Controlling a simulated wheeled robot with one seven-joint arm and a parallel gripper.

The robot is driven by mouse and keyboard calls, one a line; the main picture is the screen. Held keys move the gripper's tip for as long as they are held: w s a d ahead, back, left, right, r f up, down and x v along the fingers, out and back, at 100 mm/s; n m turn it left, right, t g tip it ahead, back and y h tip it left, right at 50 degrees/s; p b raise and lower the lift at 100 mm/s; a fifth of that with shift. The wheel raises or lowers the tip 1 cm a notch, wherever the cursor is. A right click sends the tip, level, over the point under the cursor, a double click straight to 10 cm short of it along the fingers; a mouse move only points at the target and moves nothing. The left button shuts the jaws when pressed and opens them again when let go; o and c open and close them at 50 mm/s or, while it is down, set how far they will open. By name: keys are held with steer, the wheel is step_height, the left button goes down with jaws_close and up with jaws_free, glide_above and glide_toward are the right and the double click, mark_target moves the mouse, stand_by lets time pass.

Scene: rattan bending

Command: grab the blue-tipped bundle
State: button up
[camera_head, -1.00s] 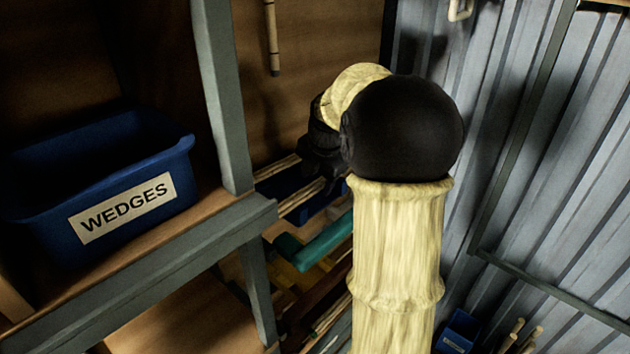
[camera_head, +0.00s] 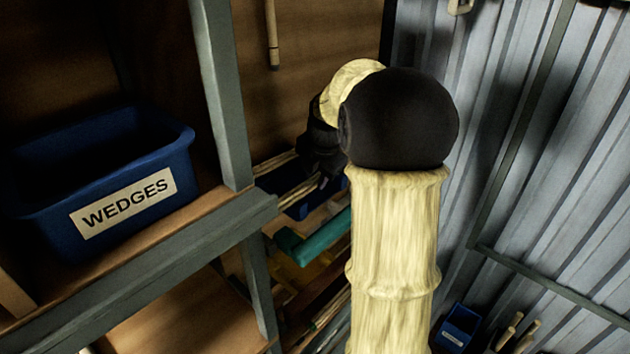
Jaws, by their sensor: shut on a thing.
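My gripper (camera_head: 322,165) is dark and partly hidden behind my arm's black joint. It is low over the shelf bay, shut on a bundle of thin pale rods (camera_head: 285,190) that sticks out to its left. The fingertips are too dark to make out clearly. I cannot see a blue tip on the rods for certain. A dark blue shape (camera_head: 304,211) shows just under them, and I cannot tell whether it is a container.
A blue bin labelled WEDGES (camera_head: 60,205) stands on the left shelf. A grey post (camera_head: 220,95) and shelf rail (camera_head: 150,260) border the bay. A green piece (camera_head: 315,240) lies below the rods. A small blue box (camera_head: 458,328) stands at lower right by the corrugated wall (camera_head: 560,150).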

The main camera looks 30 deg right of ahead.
mark_target(317, 180)
step_height(317, 180, up, 10)
steer(key=b, duration=0.2)
stand_by(0.4)
steer(key=shift+d, duration=0.1)
stand_by(0.5)
